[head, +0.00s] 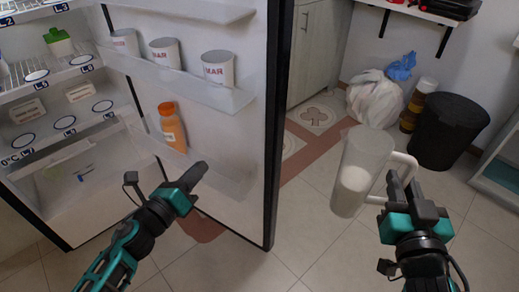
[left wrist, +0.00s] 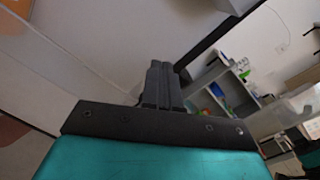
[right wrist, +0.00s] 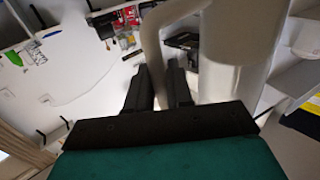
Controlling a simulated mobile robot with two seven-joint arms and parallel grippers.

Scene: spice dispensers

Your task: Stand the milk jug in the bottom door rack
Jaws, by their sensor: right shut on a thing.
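The milk jug (head: 358,170) is clear with white milk in its lower part. It hangs in the air right of the fridge door, slightly tilted. My right gripper (head: 400,187) is shut on its handle, which also shows between the fingers in the right wrist view (right wrist: 152,50). The bottom door rack (head: 228,182) is a clear bin low on the open fridge door (head: 240,125). An orange bottle (head: 172,127) stands at its left end; the right part is empty. My left gripper (head: 198,172) is in front of this rack, its fingers together with nothing seen between them.
The door's dark edge (head: 277,130) stands between the rack and the jug. A black bin (head: 447,132) and a white bag (head: 374,99) stand behind the jug. Floor between is clear.

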